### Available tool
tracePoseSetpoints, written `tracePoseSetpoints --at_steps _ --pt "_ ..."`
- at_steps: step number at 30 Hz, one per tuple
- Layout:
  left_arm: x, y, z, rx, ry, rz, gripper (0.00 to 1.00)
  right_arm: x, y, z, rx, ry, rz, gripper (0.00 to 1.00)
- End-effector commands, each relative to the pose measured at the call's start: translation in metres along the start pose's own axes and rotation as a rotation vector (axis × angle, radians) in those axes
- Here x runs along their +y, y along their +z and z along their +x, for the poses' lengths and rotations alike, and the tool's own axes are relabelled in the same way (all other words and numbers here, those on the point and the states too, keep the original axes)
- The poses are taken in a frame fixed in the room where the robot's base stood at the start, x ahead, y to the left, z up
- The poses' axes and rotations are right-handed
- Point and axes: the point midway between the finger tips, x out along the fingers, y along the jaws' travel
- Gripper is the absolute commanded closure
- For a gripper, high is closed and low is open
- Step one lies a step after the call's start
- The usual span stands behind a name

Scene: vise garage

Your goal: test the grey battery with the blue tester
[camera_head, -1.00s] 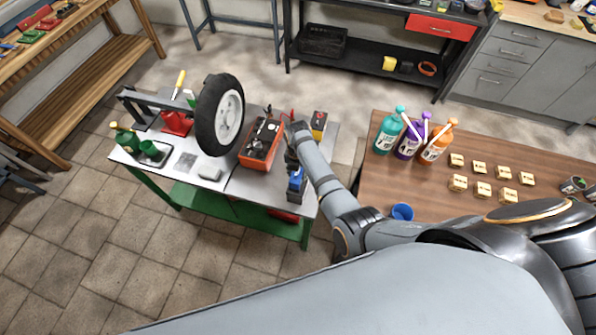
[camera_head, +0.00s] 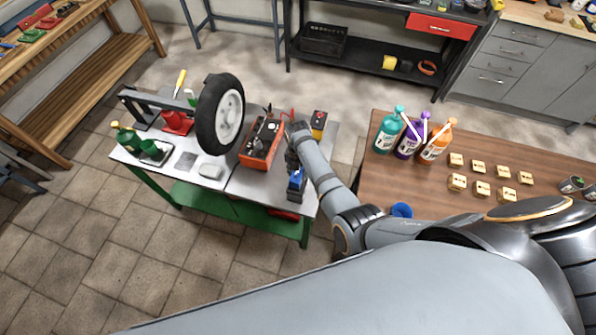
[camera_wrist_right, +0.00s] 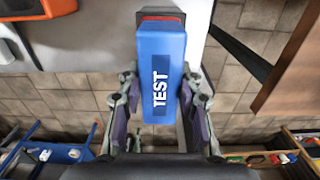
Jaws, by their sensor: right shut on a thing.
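The blue tester (camera_wrist_right: 160,75), marked TEST, is between the two fingers of my right gripper (camera_wrist_right: 160,98) in the right wrist view. The fingers press on its sides. In the head view a blue piece (camera_head: 296,180) shows below my right gripper (camera_head: 292,158), near the metal table's right edge; my arm partly hides this spot. My left gripper is not in view.
An orange-red toolbox (camera_head: 262,142) stands left of my right gripper, with a wheel (camera_head: 220,115) further left. A dark yellow-and-red box (camera_head: 318,120) is behind. Bottles (camera_head: 410,135), a blue cup (camera_head: 401,210) and several small blocks (camera_head: 481,188) stand on the brown table (camera_head: 385,185).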

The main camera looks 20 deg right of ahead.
Motion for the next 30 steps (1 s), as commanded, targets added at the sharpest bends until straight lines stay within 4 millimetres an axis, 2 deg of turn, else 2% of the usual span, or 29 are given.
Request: tracePoseSetpoints --at_steps 15,30 --pt "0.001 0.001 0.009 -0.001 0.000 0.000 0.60 0.000 0.000 0.016 -0.001 0.000 0.000 1.00" --pt "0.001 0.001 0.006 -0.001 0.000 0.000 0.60 0.000 0.000 0.017 0.000 -0.001 0.000 1.00"
